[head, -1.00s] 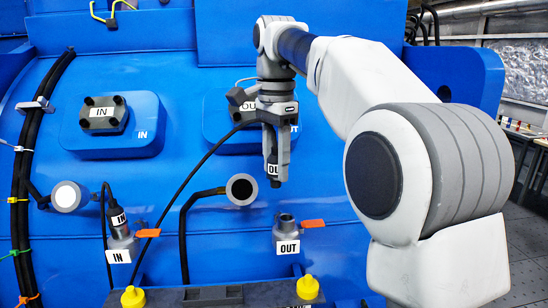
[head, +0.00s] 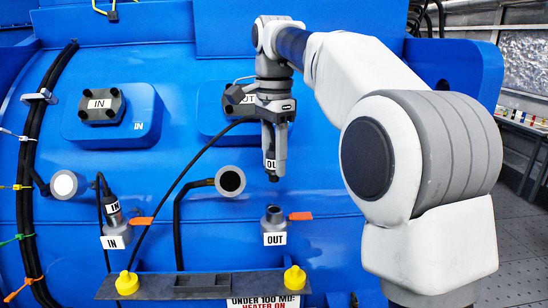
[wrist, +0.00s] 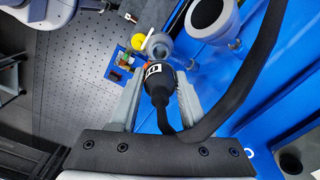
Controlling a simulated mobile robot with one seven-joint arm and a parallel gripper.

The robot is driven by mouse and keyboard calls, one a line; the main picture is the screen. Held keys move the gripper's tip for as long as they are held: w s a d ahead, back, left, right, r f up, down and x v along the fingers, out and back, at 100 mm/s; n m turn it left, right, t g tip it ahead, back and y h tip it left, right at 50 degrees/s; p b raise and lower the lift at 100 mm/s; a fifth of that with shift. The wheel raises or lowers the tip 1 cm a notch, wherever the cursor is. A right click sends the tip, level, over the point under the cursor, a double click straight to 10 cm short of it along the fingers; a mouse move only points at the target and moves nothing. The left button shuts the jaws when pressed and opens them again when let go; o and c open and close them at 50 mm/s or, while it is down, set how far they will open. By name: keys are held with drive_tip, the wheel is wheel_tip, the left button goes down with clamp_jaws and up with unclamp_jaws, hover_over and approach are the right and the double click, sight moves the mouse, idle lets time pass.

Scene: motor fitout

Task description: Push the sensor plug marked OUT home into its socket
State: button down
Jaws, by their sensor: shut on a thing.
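My gripper (head: 272,165) is shut on the black sensor plug, whose white label is partly covered in the head view (head: 270,164). In the wrist view the plug (wrist: 158,84) sits between the two grey fingers, its black cable bending away to the right. The OUT socket (head: 274,218) is a grey upright fitting with a white OUT label and an orange lever. The plug hangs upright above it, apart, with a visible gap. In the wrist view a grey fitting, probably the socket (wrist: 159,46), shows just beyond the plug, which partly hides it.
The IN plug (head: 112,209) sits in the IN socket (head: 116,237) at left. A grey pipe end with a dark face (head: 230,181) stands between the sockets. Two yellow knobs (head: 127,283) (head: 295,278) top a dark bar in front. The plug's cable crosses the blue housing.

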sight(274, 181)
drive_tip(key=shift+f+b, duration=2)
drive_tip(key=shift+f, duration=0.85)
drive_tip(key=shift+p, duration=0.85)
drive_tip(key=shift+f+b, duration=1)
drive_tip(key=shift+f, duration=0.75)
drive_tip(key=shift+c, duration=1.4)
unclamp_jaws()
wheel_tip(274, 181, up, 11)
drive_tip(key=shift+f+p, duration=0.1)
drive_tip(key=shift+p, duration=1)
drive_tip(key=shift+r, duration=0.7)
